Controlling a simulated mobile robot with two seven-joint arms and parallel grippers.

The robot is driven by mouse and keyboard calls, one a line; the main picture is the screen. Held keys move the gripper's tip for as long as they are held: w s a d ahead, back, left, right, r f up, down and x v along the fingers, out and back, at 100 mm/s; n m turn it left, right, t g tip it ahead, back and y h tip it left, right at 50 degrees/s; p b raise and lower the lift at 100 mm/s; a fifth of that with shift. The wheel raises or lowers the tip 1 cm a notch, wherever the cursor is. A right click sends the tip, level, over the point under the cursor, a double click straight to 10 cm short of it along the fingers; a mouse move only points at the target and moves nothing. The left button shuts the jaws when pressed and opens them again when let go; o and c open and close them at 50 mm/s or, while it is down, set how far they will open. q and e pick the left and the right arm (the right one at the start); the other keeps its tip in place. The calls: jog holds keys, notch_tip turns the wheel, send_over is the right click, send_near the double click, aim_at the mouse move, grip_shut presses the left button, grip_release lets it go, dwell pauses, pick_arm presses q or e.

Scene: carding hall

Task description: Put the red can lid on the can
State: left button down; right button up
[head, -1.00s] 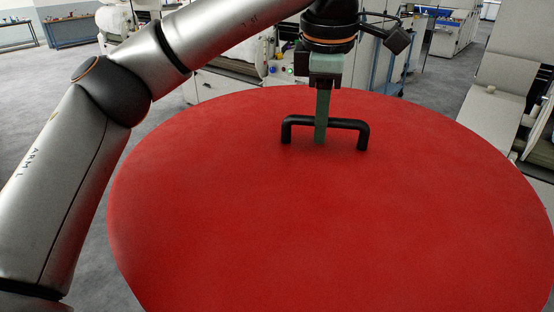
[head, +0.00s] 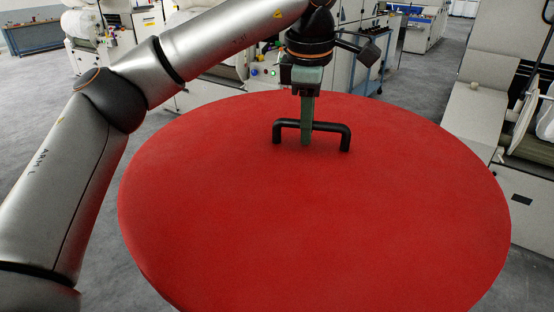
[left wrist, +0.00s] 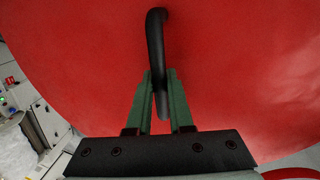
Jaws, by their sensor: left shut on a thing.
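The red can lid (head: 310,215) is a large flat disc that fills the middle of the head view. A black bar handle (head: 338,127) stands up on its far part. My left gripper (head: 306,138) points straight down and is shut on this handle. In the left wrist view, the green fingers (left wrist: 162,98) stand on either side of the black handle (left wrist: 156,45), with the red lid behind. The can cannot be made out in the head view; the lid hides what is under it. My right gripper is not in view.
A pale machine (head: 490,110) stands close to the lid's right edge. More machines stand behind, and a blue bench (head: 58,36) is at the far left. Grey floor (head: 425,80) shows between them. A curved red and pale edge (left wrist: 292,173) shows at the left wrist view's lower right; I cannot tell what it is.

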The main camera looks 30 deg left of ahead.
aim_at(283, 137)
pick_arm(q)
jog(key=w+a+f, duration=0.1)
jog(key=a, duration=0.1)
jog(key=a+f, duration=0.2)
jog(key=w+a+f, duration=0.1)
jog(key=a+f, duration=0.1)
jog(key=shift+w+f, duration=0.15)
jog(key=shift+w, duration=0.15)
jog(key=f+b, duration=0.1)
jog(key=a+f+b, duration=0.1)
jog(key=f+b, duration=0.2)
jog(key=shift+w+a+f, duration=0.25)
jog(key=shift+w+f, duration=0.05)
jog(key=shift+f, duration=0.1)
jog(key=shift+f+b, duration=0.15)
jog(key=shift+b, duration=0.2)
jog(key=shift+f, duration=0.45)
